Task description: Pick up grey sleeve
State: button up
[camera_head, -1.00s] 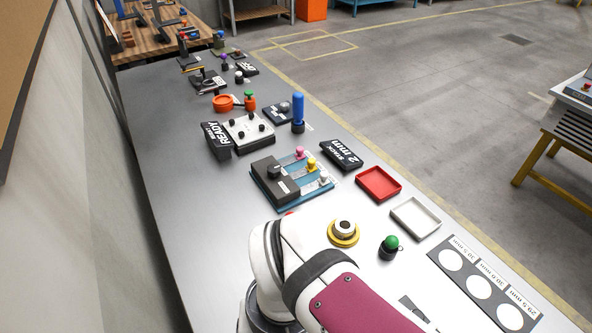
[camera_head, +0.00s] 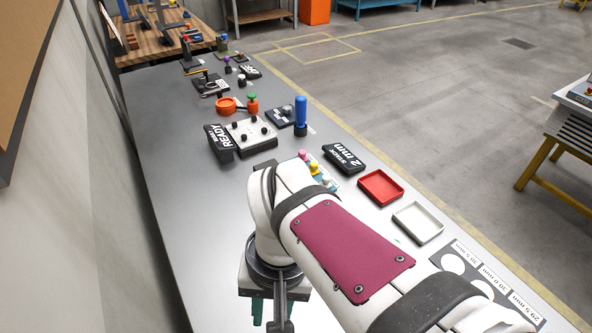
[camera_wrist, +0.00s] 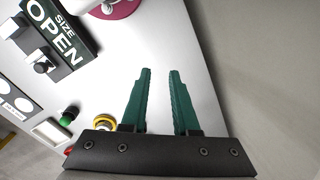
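I cannot pick out a grey sleeve with certainty in either view. In the wrist view, a yellow ring-shaped seat (camera_wrist: 104,123) with a pale centre stands just behind the gripper's dark mount, partly hidden by it. My gripper (camera_wrist: 160,72) has two green fingers, apart, with nothing between them. Bare pale bench top lies beneath and ahead of the fingers. In the head view, only a bit of green finger (camera_head: 257,311) shows low in the picture, beside my arm. The arm hides the yellow seat there.
In the head view, a red tray (camera_head: 380,187) and pale tray (camera_head: 417,223) sit near the bench's right edge.

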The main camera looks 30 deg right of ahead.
jog(key=w+d+f+m+h, duration=0.1)
jog(key=w+d+m, duration=0.1)
jog(key=w+d, duration=0.7)
jog(key=w+d+f+m, duration=0.15)
jog(key=w+d, duration=0.45)
jog(key=d, duration=0.7)
jog(key=d+f+m, duration=0.2)
jog(key=d+f, duration=0.3)
jog(key=d, duration=0.5)
jog(key=shift+h, duration=0.3)
jog(key=f, duration=0.9)
jog(key=a+f, duration=0.1)
jog(key=f, duration=0.4)
jog(key=shift+w+f, duration=0.2)
jog(key=shift+w, duration=0.15)
grip_shut()
jog(key=shift+r, duration=0.1)
